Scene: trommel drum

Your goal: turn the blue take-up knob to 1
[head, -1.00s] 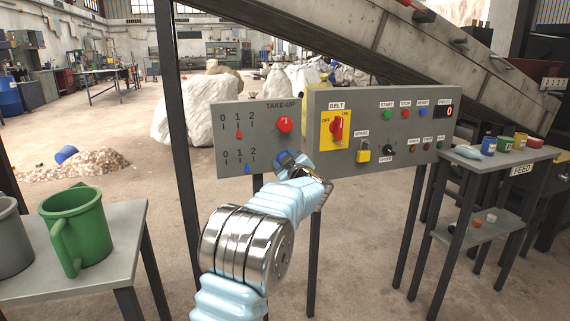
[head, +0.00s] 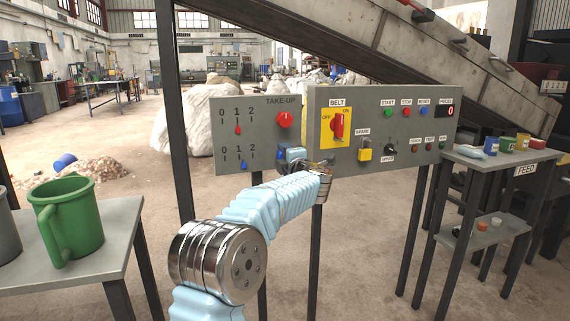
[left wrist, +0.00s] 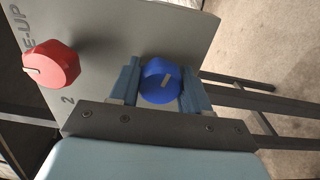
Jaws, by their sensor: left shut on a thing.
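The blue take-up knob (left wrist: 160,82) shows in the left wrist view with a pale line across its face. My left gripper (head: 291,158) is shut on it, one finger on each side. In the head view the gripper and arm mostly hide this knob. The blue pointer (head: 244,166) on the lower 0-1-2 scale of the take-up panel (head: 270,115) stands slightly right of 1. The red knob (head: 285,120) is above, also in the left wrist view (left wrist: 52,64), and the red pointer (head: 238,130) stands at 1. My right gripper is not in view.
The belt panel (head: 395,100) with a red switch (head: 339,125) and yellow padlock (head: 364,154) adjoins on the right. A green mug (head: 68,220) stands on the left table (head: 120,225). A feed table (head: 480,165) with small containers is at the right.

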